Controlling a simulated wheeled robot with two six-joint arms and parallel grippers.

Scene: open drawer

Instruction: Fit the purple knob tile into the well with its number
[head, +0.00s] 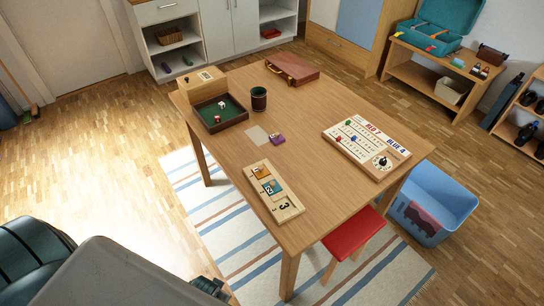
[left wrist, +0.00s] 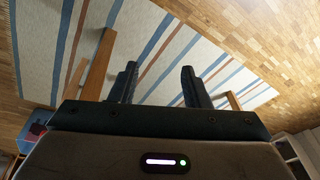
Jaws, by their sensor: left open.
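The purple knob tile (head: 278,139) lies on the wooden table, beside a pale square card. Its number is too small to read. The wooden number board (head: 289,214) lies near the table's front edge. It holds an orange tile (head: 262,171) and a blue tile (head: 272,187); a dark 3 shows at its near end. My left gripper (left wrist: 160,82) is open and empty in the left wrist view, over the striped rug and away from the tile and board. I cannot make out its fingers for sure in the head view. My right gripper is not identifiable in view.
On the table (head: 220,148) are a green-lined dice tray (head: 217,126), a dark cup (head: 259,98), a brown case (head: 292,69) and a scoreboard (head: 366,145). A red stool (head: 354,233) and blue bin (head: 430,203) stand at its right. The table between tile and scoreboard is clear.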

